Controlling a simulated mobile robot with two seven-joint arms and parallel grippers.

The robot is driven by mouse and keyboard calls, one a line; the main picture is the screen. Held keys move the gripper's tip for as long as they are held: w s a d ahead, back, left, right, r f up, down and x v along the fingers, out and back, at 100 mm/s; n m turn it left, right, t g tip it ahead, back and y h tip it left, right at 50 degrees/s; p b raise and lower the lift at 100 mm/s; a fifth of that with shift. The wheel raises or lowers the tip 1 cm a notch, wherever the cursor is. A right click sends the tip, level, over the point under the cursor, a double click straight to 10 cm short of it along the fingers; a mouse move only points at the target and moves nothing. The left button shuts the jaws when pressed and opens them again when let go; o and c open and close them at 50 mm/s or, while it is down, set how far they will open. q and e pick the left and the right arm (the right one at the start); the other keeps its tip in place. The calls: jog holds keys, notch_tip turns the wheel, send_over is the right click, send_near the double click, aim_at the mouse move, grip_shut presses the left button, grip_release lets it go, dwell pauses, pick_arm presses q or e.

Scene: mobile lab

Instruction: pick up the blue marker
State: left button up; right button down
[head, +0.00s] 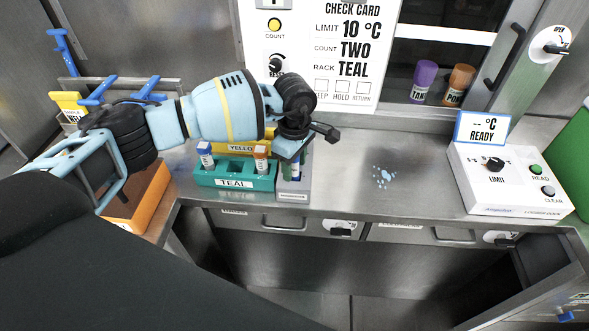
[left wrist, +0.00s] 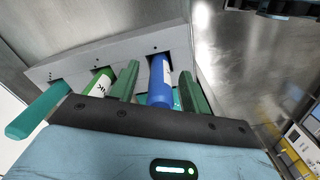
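The blue marker (left wrist: 160,84) stands in a slot of a light grey holder (left wrist: 120,50) in the left wrist view. In the head view my left gripper (head: 299,150) is over the grey holder (head: 294,188) and covers most of the markers. My right gripper is not in view.
A teal rack (head: 235,180) with capped vials stands left of the grey holder, with a yellow rack (head: 242,147) behind. An orange box (head: 140,205) is farther left. A white logger box (head: 510,183) stands right. Water drops (head: 382,177) lie on the otherwise clear middle counter.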

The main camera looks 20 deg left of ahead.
pick_arm(q)
grip_shut()
notch_tip(320, 180, up, 10)
jog(key=shift+r, duration=0.1)
dwell(0.5)
